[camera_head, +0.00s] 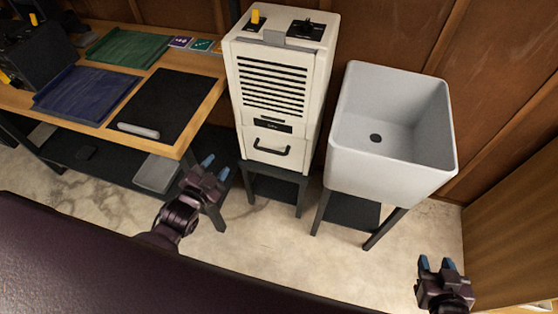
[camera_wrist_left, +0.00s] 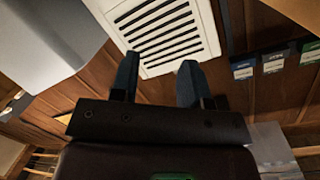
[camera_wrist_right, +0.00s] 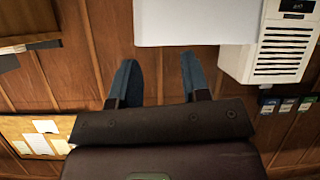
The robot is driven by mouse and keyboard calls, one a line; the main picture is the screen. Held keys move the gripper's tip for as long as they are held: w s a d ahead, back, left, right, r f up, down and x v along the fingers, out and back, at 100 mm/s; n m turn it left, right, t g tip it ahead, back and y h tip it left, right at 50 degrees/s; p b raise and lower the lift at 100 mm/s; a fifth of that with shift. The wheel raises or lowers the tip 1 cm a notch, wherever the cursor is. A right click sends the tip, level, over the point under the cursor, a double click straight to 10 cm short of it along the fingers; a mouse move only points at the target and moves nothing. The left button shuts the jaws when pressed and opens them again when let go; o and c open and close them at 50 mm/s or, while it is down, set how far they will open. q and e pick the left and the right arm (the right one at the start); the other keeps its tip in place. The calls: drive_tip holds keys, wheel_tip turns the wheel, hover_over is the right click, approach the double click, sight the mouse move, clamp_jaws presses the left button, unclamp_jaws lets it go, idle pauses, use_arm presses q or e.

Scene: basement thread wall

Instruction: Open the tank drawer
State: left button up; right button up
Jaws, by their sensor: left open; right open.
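A tall cream dehumidifier-like cabinet (camera_head: 275,90) with a black slatted grille stands on a dark stand in the middle of the head view. Its tank drawer (camera_head: 268,147) is at the lower front, with a dark bar handle (camera_head: 271,148); it looks shut. My left gripper (camera_head: 214,167) is open and empty, left of the drawer and nearer to me. In the left wrist view the cabinet grille (camera_wrist_left: 165,35) shows beyond its fingers. My right gripper (camera_head: 437,264) is open and empty at the lower right, well away from the cabinet. The cabinet also shows in the right wrist view (camera_wrist_right: 265,70).
A white sink (camera_head: 400,160) on dark legs stands right of the cabinet. A wooden workbench (camera_head: 205,65) with a green tray (camera_head: 128,47), a blue tray (camera_head: 86,93) and a black mat (camera_head: 170,98) is at left. Concrete floor (camera_head: 250,240) lies clear in front.

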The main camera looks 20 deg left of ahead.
use_arm(q)
drive_tip(key=w+f+m+t+h+b, duration=0.1)
drive_tip(key=w+f+m+h+b, duration=0.2)
drive_tip(key=w+f+m+b, duration=0.55)
drive_tip(key=m+t+h+b, duration=0.1)
drive_tip(key=m+h+b, duration=0.3)
drive_tip(key=m+b, duration=0.35)
approach(269, 150)
drive_tip(key=n, duration=0.1)
drive_tip(key=x, duration=0.3)
drive_tip(key=b+x, duration=0.1)
drive_tip(key=x, duration=0.6)
drive_tip(key=shift+w+f, duration=0.25)
drive_tip(key=shift+f, duration=0.1)
use_arm(e)
wheel_tip(269, 150, down, 17)
drive_tip(key=s+a+n+g, duration=0.1)
drive_tip(key=s+g, duration=0.1)
drive_tip(key=shift+a+f+n+y, duration=0.15)
drive_tip(key=shift+a+n+y, duration=0.15)
drive_tip(key=shift+n, duration=0.1)
drive_tip(key=shift+s, duration=0.1)
use_arm(q)
clamp_jaws()
